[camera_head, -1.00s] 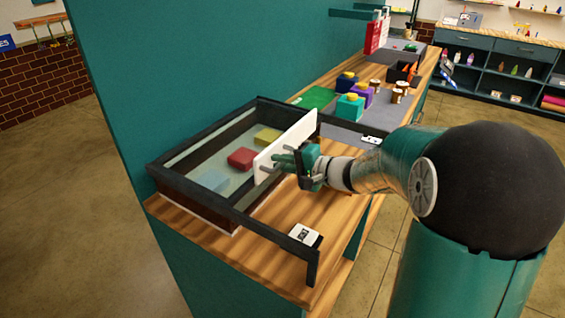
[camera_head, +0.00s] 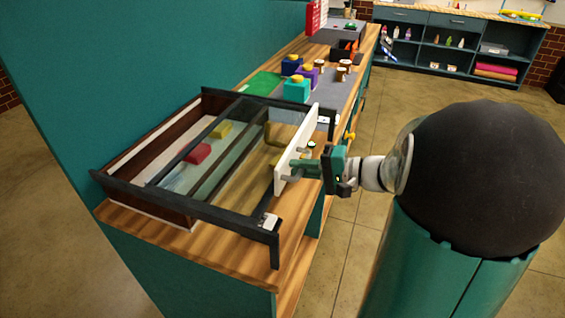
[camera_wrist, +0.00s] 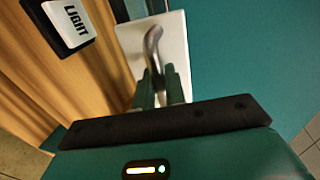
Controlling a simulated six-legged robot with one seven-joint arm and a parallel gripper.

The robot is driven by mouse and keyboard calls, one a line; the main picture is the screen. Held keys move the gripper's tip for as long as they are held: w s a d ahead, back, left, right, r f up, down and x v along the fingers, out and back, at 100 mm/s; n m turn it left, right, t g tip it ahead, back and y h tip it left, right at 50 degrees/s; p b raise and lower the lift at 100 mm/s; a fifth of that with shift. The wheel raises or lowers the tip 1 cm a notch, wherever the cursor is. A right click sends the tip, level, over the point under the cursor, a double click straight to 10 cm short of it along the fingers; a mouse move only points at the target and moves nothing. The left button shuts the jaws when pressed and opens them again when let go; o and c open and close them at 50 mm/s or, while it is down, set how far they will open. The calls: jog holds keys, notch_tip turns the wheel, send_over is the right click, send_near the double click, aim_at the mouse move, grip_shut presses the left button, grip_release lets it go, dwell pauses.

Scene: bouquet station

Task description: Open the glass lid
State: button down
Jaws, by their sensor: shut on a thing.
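The glass lid (camera_head: 235,158) lies in a dark-framed box (camera_head: 118,187) on the wooden counter. It is slid to the right, and the box's left part is uncovered. A white panel (camera_head: 293,152) stands upright at the lid's right end. It carries a metal handle (camera_wrist: 152,42), seen close in the wrist view. My gripper (camera_head: 313,169) is shut on this handle, right of the white panel. In the wrist view my fingers (camera_wrist: 160,88) are close together at the handle; their exact contact is partly hidden.
A red block (camera_head: 197,153) and a yellow block (camera_head: 221,130) are in the box. A teal wall (camera_head: 170,60) borders the left; the floor at right is open.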

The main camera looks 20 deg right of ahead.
jog(key=shift+s+d, duration=0.25)
jog(key=shift+d, duration=0.05)
jog(key=c, duration=1.8)
grip_release()
jog(key=v, duration=1.3)
jog(key=shift+s+d, duration=0.25)
jog(key=shift+s, duration=0.05)
